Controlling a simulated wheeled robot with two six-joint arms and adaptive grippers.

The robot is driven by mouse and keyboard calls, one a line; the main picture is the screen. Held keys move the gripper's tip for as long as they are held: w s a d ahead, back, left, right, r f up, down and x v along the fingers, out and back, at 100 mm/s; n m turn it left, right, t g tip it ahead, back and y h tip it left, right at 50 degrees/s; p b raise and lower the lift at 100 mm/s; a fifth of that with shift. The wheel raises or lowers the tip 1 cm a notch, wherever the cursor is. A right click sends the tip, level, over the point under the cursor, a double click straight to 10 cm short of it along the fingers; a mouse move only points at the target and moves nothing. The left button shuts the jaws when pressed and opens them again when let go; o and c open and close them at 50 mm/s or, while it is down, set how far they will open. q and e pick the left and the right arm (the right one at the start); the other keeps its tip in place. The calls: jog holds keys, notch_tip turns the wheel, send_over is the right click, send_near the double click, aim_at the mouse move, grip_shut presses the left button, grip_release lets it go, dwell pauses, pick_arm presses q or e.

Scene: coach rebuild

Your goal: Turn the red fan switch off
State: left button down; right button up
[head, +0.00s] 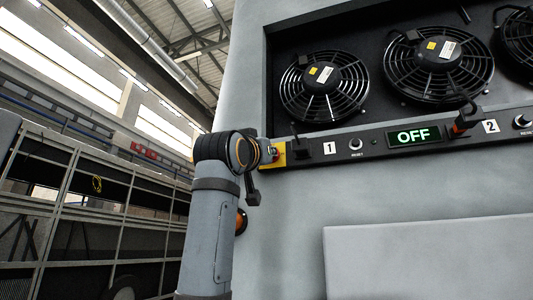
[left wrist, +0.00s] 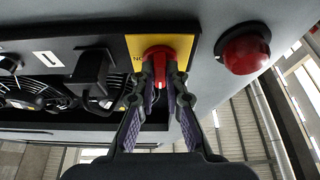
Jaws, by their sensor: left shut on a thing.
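The red fan switch (left wrist: 158,52) is a rotary knob on a yellow plate (left wrist: 183,44) at the left end of the black control strip. My left gripper (left wrist: 162,72) has its two fingers on either side of the red handle and is shut on it. In the head view the yellow plate (head: 279,160) shows just right of my left wrist, which hides most of the switch. Part of a letter marking shows on the plate, but I cannot read the handle's setting. My right gripper is in neither view.
Several black fans (head: 325,88) sit in the recess above the strip. The strip carries black levers (head: 467,119), small knobs (head: 356,144) and labels 1 and 2. A red dome (left wrist: 245,52) sticks out of the grey wall near the switch. A pale panel (head: 430,258) lies below.

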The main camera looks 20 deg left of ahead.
pick_arm(q)
jog(key=c, duration=1.4)
grip_release()
jog(key=v, duration=1.2)
jog(key=shift+w+f, duration=0.1)
